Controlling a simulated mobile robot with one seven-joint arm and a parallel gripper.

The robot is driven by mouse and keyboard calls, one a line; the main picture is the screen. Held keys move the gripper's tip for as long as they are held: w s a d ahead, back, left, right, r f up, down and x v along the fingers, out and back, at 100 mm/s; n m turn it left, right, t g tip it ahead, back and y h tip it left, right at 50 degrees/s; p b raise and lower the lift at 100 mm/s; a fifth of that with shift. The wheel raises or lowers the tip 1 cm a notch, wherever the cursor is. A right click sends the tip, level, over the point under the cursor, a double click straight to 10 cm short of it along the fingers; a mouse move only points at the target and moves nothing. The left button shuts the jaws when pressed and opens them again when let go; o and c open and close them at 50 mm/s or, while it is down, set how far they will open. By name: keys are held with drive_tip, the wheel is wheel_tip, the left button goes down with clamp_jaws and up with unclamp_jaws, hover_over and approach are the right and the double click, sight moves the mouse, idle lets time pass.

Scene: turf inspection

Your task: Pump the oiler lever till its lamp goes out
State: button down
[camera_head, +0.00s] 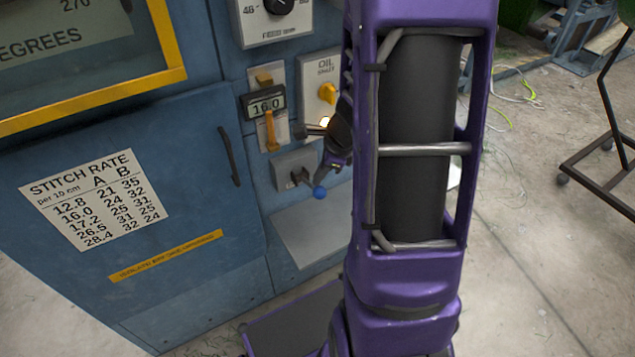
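The oiler lever (305,181) sticks out of a small grey box on the blue machine's front and ends in a blue ball (319,192). Above it is a pale panel (310,72) marked "OIL" with a second, unclear word, and a yellow knob (327,93). The lamp (325,122) low on that panel looks lit, glowing pale yellow, partly covered by my arm's end. My gripper (334,163) is just above and right of the blue ball, seemingly apart from it. Its fingers are small and partly hidden, so their opening is unclear.
A counter reading 16.0 (266,107) with a yellow lever (271,130) is left of the oil panel. A grey ledge (305,232) juts out below. A stitch rate chart (95,199) is on the door. A wheeled stand (605,150) and loose threads are at right.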

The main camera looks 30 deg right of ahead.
sight(325, 195)
drive_tip(key=shift+s+f, duration=0.4)
drive_tip(key=shift+f, duration=0.45)
drive_tip(key=shift+s+f, duration=0.45)
drive_tip(key=shift+f, duration=0.4)
drive_tip(key=shift+s+f, duration=0.4)
drive_tip(key=shift+f, duration=0.45)
idle(2.2)
idle(0.5)
drive_tip(key=shift+w+r+p, duration=0.55)
drive_tip(key=shift+r+p, duration=0.6)
drive_tip(key=shift+p, duration=0.1)
drive_tip(key=shift+w+r+p, duration=0.55)
drive_tip(key=shift+r+p, duration=0.6)
drive_tip(key=shift+p, duration=0.1)
drive_tip(key=shift+w+r+p, duration=0.55)
drive_tip(key=shift+r+p, duration=0.6)
drive_tip(key=shift+p, duration=0.1)
drive_tip(key=r+p, duration=0.1)
drive_tip(key=w+r+p, duration=0.1)
drive_tip(key=shift+r+p, duration=0.25)
drive_tip(key=shift+p, duration=0.1)
drive_tip(key=shift+w+r+p, duration=0.3)
drive_tip(key=shift+r, duration=0.2)
drive_tip(key=shift+w+r+p, duration=0.3)
drive_tip(key=shift+r, duration=0.2)
